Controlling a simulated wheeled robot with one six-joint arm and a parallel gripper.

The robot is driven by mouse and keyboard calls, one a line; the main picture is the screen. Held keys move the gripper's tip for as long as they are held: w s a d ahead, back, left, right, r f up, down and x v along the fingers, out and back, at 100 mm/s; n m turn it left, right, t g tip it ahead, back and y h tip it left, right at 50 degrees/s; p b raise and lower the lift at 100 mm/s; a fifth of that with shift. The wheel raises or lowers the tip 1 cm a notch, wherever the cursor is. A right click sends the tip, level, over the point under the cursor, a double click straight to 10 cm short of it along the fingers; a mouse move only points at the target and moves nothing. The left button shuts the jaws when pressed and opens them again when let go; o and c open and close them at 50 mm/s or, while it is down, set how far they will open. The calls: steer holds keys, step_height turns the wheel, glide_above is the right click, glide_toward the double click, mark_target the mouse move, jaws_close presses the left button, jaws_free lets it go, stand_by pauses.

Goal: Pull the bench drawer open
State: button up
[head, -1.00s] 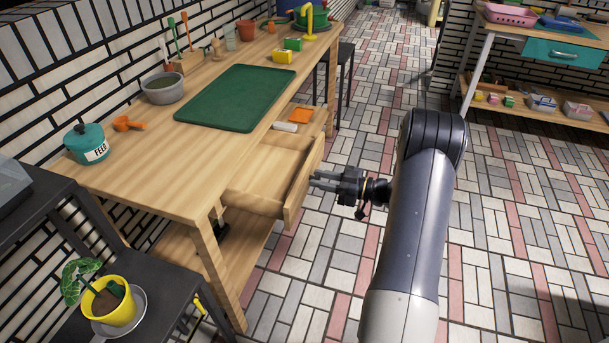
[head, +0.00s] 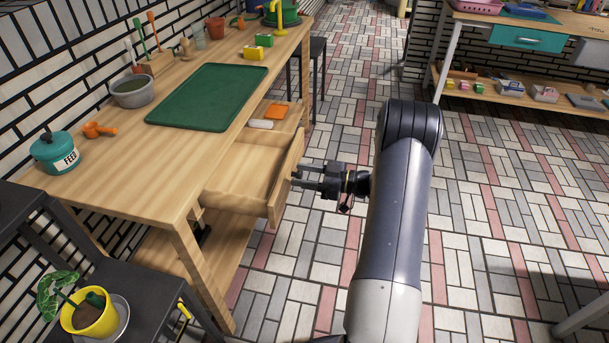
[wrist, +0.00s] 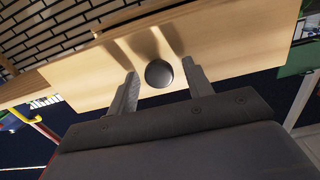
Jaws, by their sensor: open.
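The bench drawer (head: 240,186) is pulled well out of the wooden bench (head: 95,190), and its inside is visible from above. Its plain wooden front (head: 288,180) faces my gripper (head: 297,180). In the wrist view, the round dark knob (wrist: 158,74) on the drawer front (wrist: 225,40) lies between the two spread fingers of my gripper (wrist: 160,68). There are gaps on both sides of the knob, so the fingers are around it but not clamped on it. In the head view, the knob is hidden by the fingers.
An orange item (head: 277,111) and a white item (head: 261,124) lie at the drawer's far end. A green mat (head: 208,97) and a feed pot (head: 56,150) are on the bench. A dark stand with a potted plant (head: 92,312) is at front left. Tiled floor right of the drawer is clear.

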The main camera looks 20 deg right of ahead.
steer(key=v, duration=1)
steer(key=shift+s+d+p, duration=0.2)
steer(key=shift+d+p, duration=0.1)
steer(key=x, duration=1.1)
steer(key=shift+b, duration=0.3)
steer(key=shift+w+a, duration=0.1)
